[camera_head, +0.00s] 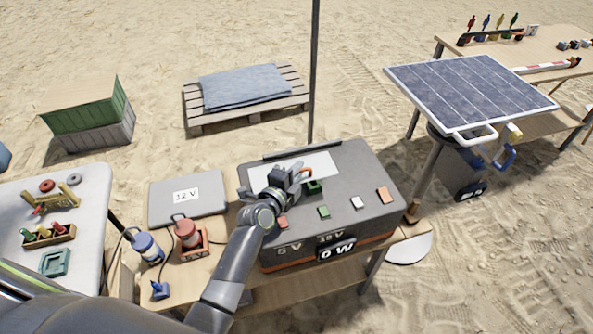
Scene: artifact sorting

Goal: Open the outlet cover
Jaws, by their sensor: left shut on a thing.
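A dark grey power box (345,165) stands on the wooden bench, with a pale panel on its top and a "0 W" display (337,250) on its front. Small coloured outlet pieces lie along its top: red (282,222), green (324,212), white (356,202) and orange (384,195). My left gripper (303,183) is low over the box top, behind the red and green pieces. It is shut at another small green piece (315,188), which is partly hidden by the fingers; the exact grip is hard to see. My right gripper is not in view.
Left of the box are a grey "12 V" case (187,198), a blue cylinder (147,247) and a red cylinder (187,232) with cables. A thin pole (314,70) rises behind the box. A solar panel (470,90) stands to the right.

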